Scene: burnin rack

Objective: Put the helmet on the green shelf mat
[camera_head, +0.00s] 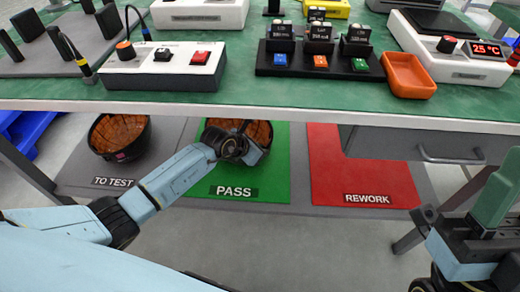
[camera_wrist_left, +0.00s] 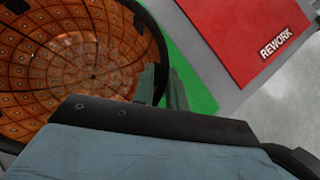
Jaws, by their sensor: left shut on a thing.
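A dark helmet with an orange patterned lining (camera_head: 257,131) is open side up over the green shelf mat (camera_head: 272,178) marked PASS. The wrist and hand of my left arm hide part of it. In the left wrist view, my left gripper (camera_wrist_left: 163,88) is shut on the rim of this helmet (camera_wrist_left: 75,55), and green mat (camera_wrist_left: 190,70) shows beyond the fingers. I cannot tell whether the helmet touches the mat. My right gripper (camera_head: 493,205) is at the right edge, away from the mats, and its opening is unclear.
A second dark bowl-like helmet (camera_head: 118,137) sits on the grey TO TEST mat (camera_head: 85,178). A red REWORK mat (camera_head: 370,190) lies to the right. Above, the bench edge (camera_head: 250,108) overhangs the shelf, with a grey drawer (camera_head: 415,145) under it at right.

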